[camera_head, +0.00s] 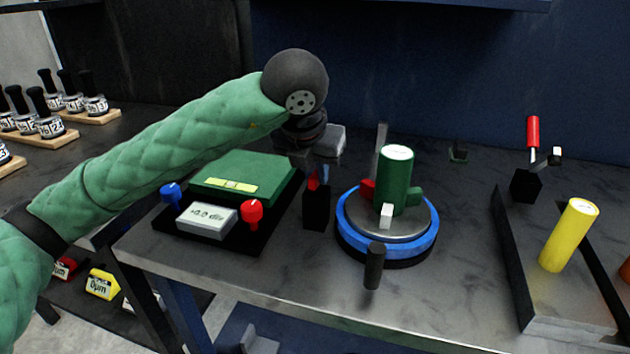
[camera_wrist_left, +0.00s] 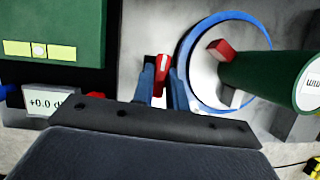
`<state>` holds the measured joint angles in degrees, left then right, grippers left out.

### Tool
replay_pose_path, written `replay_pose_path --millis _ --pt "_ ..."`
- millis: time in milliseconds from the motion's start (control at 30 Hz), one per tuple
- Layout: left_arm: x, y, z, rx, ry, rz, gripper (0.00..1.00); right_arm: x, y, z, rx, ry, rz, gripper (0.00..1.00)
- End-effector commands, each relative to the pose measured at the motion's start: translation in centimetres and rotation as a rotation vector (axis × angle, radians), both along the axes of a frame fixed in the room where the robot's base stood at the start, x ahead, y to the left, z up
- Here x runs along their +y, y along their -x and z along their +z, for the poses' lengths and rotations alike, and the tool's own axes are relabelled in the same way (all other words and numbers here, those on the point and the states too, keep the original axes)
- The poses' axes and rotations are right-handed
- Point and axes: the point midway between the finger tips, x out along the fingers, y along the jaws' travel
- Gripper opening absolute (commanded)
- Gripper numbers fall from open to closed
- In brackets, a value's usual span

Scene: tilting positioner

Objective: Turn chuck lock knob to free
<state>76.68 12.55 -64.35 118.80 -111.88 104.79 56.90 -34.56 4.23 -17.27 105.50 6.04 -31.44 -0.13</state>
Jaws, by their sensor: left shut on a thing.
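The red chuck lock knob (camera_head: 313,181) sits on top of a black post (camera_head: 316,210) just left of the chuck. My left gripper (camera_head: 321,176) reaches down over it from above. In the left wrist view, my left gripper (camera_wrist_left: 162,86) has its two blue fingers on either side of the red knob (camera_wrist_left: 163,70), shut on it. The chuck (camera_head: 408,228) has a grey top, a blue ring and red, white and green jaws around an upright green cylinder (camera_head: 393,180). The cylinder also shows in the left wrist view (camera_wrist_left: 265,78). My right gripper is out of view.
A green-topped device (camera_head: 246,178) with a grey readout (camera_head: 207,219), a blue knob and a red knob stands left. A dark handle (camera_head: 374,266) sticks up at the chuck's front. A yellow cylinder (camera_head: 568,236) and a red-handled lever (camera_head: 533,133) are right. The front bench strip is clear.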

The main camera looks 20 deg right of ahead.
Motion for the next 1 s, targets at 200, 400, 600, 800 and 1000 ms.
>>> replay_pose_path --millis 200,400,600,800,1000 --pt "-0.07 0.01 -0.09 -0.002 0.001 0.072 0.0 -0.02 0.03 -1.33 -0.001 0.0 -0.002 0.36" --pt "-0.05 0.03 -0.01 -0.001 0.0 0.096 0.0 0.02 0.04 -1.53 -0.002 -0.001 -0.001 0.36" --pt "-0.05 0.02 0.03 -0.001 0.001 0.1 0.0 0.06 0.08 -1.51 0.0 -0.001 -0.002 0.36" --pt "-0.05 0.02 0.02 -0.001 0.001 0.1 0.22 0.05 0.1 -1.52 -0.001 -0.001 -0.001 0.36" --pt "-0.05 0.03 0.01 -0.001 0.0 0.099 0.36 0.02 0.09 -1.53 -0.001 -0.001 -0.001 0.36"
